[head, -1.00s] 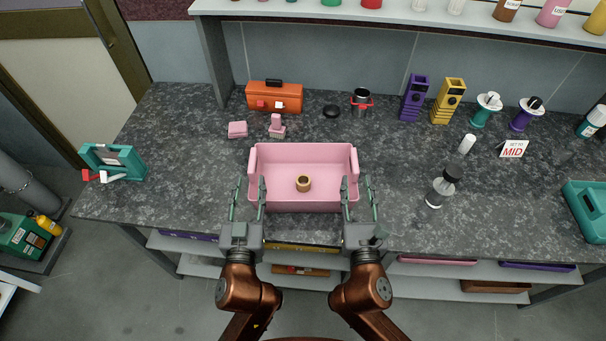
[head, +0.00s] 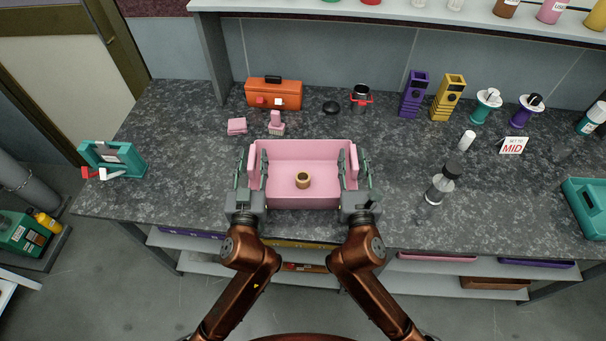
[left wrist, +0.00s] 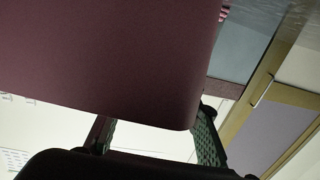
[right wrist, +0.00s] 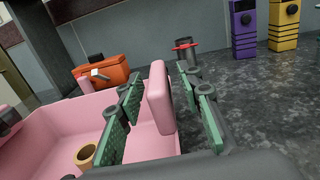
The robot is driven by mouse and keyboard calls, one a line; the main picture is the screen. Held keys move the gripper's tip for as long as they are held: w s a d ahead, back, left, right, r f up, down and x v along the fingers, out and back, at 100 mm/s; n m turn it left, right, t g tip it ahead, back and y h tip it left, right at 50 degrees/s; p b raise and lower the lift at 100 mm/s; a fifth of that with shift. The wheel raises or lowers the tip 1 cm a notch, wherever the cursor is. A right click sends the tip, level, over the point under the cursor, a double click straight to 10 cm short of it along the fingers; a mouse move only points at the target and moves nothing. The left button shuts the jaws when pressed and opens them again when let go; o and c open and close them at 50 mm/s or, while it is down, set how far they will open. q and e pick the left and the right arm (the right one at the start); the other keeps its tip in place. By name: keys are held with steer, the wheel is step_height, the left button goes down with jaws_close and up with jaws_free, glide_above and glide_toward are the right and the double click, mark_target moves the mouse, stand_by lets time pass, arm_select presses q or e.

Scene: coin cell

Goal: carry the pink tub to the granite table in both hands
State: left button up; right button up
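The pink tub (head: 305,196) is on the dark speckled granite table (head: 190,160), near its front edge. A small tan ring-shaped piece (head: 303,179) lies inside it. My left gripper (head: 247,168) is at the tub's left end, one finger on each side of the end wall. My right gripper (head: 356,167) straddles the right end wall in the same way. In the right wrist view the right gripper's (right wrist: 165,115) fingers are apart, with a gap beside the pink wall (right wrist: 160,97). In the left wrist view the tub (left wrist: 110,60) fills much of the picture, dark and close.
An orange toolbox (head: 274,94), pink blocks (head: 237,126) and a dark pot with red handles (head: 361,98) stand behind the tub. A clear dark-topped bottle (head: 440,185) stands right of my right gripper. A teal holder (head: 112,158) is far left.

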arm_select(q)
steer(key=shift+c, duration=0.3)
arm_select(e)
steer(key=shift+c, duration=0.3)
arm_select(q)
jaws_close()
arm_select(e)
jaws_close()
